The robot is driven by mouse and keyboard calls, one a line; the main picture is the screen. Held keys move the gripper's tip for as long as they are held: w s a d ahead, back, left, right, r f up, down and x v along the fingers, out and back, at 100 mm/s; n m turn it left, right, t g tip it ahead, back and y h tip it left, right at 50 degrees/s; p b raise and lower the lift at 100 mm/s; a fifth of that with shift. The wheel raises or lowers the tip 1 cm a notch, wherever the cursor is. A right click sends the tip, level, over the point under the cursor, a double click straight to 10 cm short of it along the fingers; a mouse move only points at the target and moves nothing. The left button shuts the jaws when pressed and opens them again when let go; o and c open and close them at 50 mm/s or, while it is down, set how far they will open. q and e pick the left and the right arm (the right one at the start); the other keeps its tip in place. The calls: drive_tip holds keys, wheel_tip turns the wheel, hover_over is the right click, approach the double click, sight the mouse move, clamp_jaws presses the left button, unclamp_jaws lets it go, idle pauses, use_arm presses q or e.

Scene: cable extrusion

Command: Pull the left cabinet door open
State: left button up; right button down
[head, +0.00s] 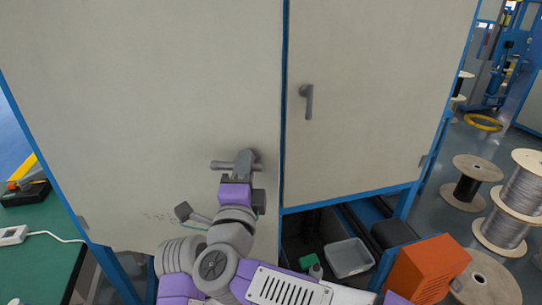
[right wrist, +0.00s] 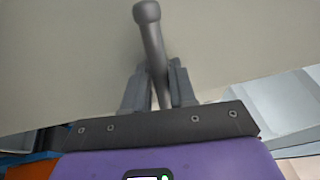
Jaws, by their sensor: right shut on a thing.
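The left cabinet door (head: 140,90) is a large beige panel filling the left of the head view. Its lower right edge reaches below the bottom of the right door, so it looks a little ajar. Its grey handle (head: 222,165) sits near that edge, partly hidden by my gripper. My right gripper (head: 240,172) is shut on the handle. In the right wrist view, the handle bar (right wrist: 150,35) runs down between the two dark fingers (right wrist: 158,88). My left gripper is not in view.
The right cabinet door (head: 375,80) has its own grey handle (head: 308,100). Below it are a grey bin (head: 349,258) and an orange box (head: 425,268). Cable spools (head: 512,205) stand on the right floor. A green table (head: 40,260) is at the left.

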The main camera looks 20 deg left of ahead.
drive_tip(key=shift+s+a, duration=0.15)
drive_tip(key=shift+s, duration=0.55)
drive_tip(key=c, duration=1)
unclamp_jaws()
drive_tip(key=shift+c, duration=0.2)
drive_tip(key=v, duration=0.7)
drive_tip(key=shift+s, duration=0.3)
drive_tip(key=shift+f, duration=0.1)
